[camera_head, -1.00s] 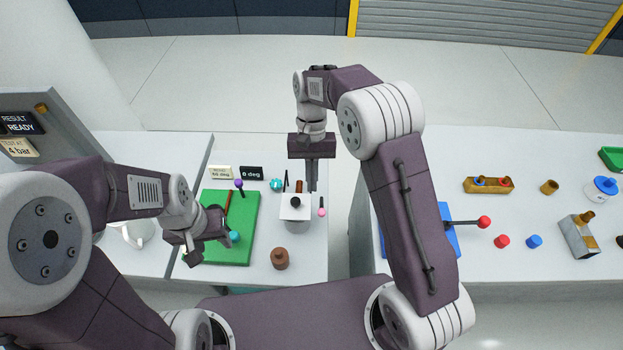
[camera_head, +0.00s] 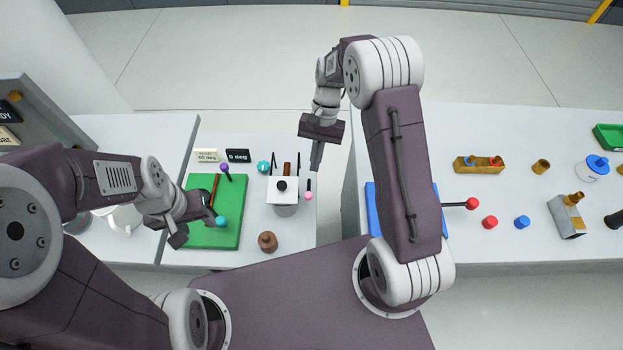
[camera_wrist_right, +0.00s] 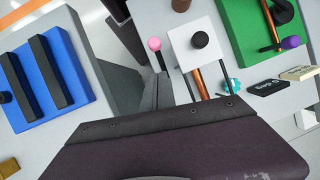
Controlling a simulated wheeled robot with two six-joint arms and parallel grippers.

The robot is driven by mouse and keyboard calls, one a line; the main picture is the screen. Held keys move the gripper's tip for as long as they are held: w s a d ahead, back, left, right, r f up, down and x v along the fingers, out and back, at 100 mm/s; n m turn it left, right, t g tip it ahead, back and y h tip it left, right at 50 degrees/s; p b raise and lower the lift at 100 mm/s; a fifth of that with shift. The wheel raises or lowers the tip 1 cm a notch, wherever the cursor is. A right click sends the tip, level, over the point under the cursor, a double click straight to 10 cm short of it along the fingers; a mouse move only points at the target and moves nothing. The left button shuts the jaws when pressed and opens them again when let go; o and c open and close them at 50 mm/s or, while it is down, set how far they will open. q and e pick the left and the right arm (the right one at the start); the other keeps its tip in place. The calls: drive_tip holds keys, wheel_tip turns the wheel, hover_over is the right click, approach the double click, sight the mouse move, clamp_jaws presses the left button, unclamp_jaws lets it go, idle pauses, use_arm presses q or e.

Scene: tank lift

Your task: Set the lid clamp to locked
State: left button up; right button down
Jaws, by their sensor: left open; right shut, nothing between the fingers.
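A white tank with a square lid (camera_head: 274,193) and a black knob stands on the middle table; the lid also shows in the right wrist view (camera_wrist_right: 186,55). A small lever with a pink knob (camera_head: 308,195) is at its right side, and shows in the right wrist view (camera_wrist_right: 154,44). I cannot tell for sure which part is the lid clamp or how it is set. My right gripper (camera_head: 316,168) is shut and empty, up and to the right of the tank. My left gripper (camera_head: 194,219) is open over the green board (camera_head: 228,235), beside a teal knob (camera_head: 221,222).
A purple-knobbed lever (camera_head: 225,168), teal valve (camera_head: 264,166) and "0 deg" sign (camera_head: 238,156) stand behind. A brown weight (camera_head: 268,241) is in front. The right table holds a blue plate (camera_head: 373,208), a red-knobbed lever (camera_head: 472,204) and loose parts. A gap separates the tables.

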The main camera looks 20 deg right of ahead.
sight(311, 194)
drive_tip(key=s+a+f, duration=0.1)
drive_tip(key=s, duration=0.1)
drive_tip(key=s+a+f, duration=0.1)
drive_tip(key=f, duration=0.1)
drive_tip(key=shift+s+a+p, duration=0.1)
drive_tip(key=shift+s+p, duration=0.25)
drive_tip(key=shift+s, duration=0.05)
drive_tip(key=shift+f, duration=0.1)
drive_tip(key=s+f, duration=0.2)
drive_tip(key=shift+s+a+f, duration=0.2)
drive_tip(key=shift+s+a, duration=0.15)
drive_tip(key=shift+a, duration=0.05)
